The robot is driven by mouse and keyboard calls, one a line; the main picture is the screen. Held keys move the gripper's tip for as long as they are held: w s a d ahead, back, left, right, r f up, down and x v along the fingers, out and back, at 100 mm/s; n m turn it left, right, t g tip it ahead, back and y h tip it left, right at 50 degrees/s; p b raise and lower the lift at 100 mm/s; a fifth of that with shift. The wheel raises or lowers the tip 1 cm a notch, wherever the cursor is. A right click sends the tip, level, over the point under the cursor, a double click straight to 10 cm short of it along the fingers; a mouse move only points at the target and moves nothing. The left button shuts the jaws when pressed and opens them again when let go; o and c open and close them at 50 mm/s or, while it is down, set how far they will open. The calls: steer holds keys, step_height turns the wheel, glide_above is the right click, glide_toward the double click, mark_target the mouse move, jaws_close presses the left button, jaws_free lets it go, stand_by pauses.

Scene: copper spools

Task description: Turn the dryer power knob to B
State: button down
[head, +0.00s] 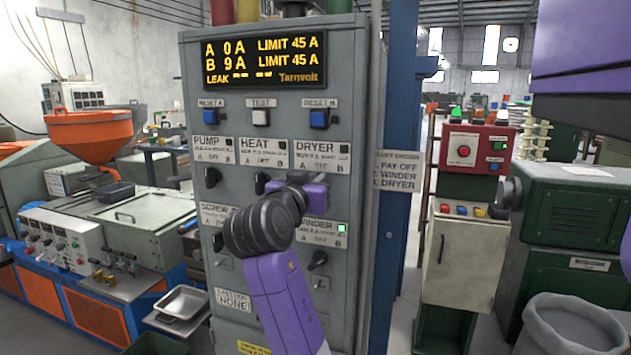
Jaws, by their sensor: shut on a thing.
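The grey control cabinet (195,100) stands in front of me. Its DRYER label (321,155) is at the right of the upper knob row, with A, OFF and B marks below the name. My gripper (316,196) is at the panel just below this label, shut on the dryer knob. The gripper hides the knob, so its pointing direction cannot be seen. The DRYER lamp (344,149) looks dark. The display (265,60) reads A 0 A and B 9 A, each with limit 45 A.
The PUMP knob (212,177) and HEAT knob (262,183) are to the left. The WINDER knob (317,260) is below, with a lit green lamp (342,228). My arm partly covers the lower panel. A side sign (398,171) lists pay-off, winder, dryer.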

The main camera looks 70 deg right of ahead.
steer(key=m+b, duration=0.3)
steer(key=s+m+b, duration=0.1)
steer(key=m+b, duration=0.2)
steer(key=b, duration=0.1)
steer(key=s+f+m+b, duration=0.1)
steer(key=m+b, duration=0.2)
steer(key=b, duration=0.1)
stand_by(0.3)
stand_by(0.3)
steer(key=c, duration=1.4)
jaws_free()
steer(key=shift+r, duration=0.1)
steer(key=shift+c, duration=0.2)
steer(key=a+b, duration=0.1)
steer(key=a, duration=0.6)
steer(key=shift+s+a, duration=0.3)
steer(key=shift+a, duration=0.05)
